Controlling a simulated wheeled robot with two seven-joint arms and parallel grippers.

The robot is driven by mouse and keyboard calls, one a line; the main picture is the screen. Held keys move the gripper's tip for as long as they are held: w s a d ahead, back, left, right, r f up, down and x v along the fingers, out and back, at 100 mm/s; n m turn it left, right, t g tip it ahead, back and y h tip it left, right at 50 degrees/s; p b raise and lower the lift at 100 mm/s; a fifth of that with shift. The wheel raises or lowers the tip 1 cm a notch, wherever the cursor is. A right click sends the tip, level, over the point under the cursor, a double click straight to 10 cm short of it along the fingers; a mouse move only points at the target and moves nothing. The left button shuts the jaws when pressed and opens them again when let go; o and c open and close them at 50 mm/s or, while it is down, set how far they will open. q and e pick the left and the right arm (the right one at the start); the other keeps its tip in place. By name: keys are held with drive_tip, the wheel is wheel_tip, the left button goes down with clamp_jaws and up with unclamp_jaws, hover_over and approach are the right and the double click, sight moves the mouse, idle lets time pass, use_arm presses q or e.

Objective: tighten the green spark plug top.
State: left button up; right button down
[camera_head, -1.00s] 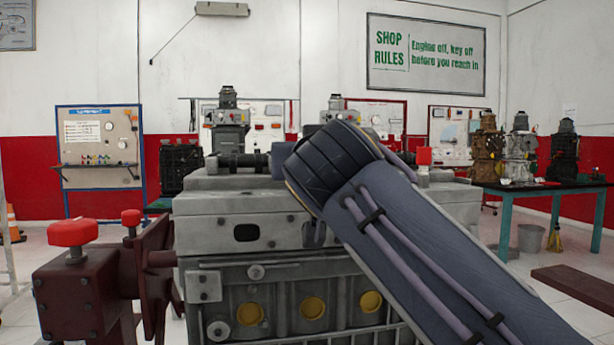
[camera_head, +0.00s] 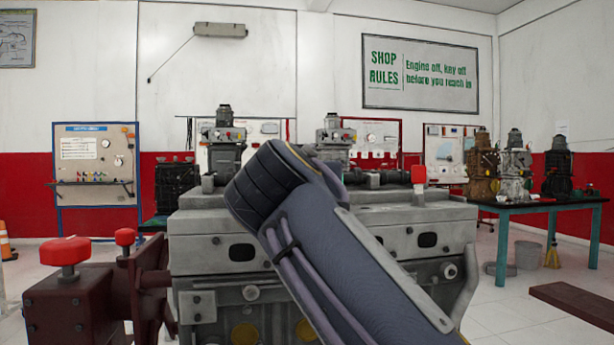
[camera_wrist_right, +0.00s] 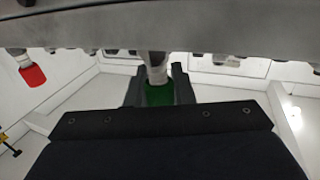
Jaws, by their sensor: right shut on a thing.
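The green spark plug top (camera_wrist_right: 159,95) shows in the right wrist view, below a grey metal stem. The dark fingers of my right gripper (camera_wrist_right: 158,78) stand on both sides of it and are shut on it. In the head view my right arm (camera_head: 330,250) reaches across the front of the grey engine (camera_head: 200,225); its dark wrist hides the gripper and the green top. My left gripper is in neither current view.
A red top (camera_head: 418,174) stands on the engine to the right of my arm. A maroon stand with red knobs (camera_head: 65,252) is at the left. A teal-legged table (camera_head: 540,207) with more engines is at the right, beside a bucket (camera_head: 528,254).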

drive_tip(key=c, duration=1.2)
unclamp_jaws()
drive_tip(key=shift+c, duration=0.2)
drive_tip(key=s+a+b, duration=0.1)
drive_tip(key=s, duration=0.6)
drive_tip(key=shift+s, duration=0.3)
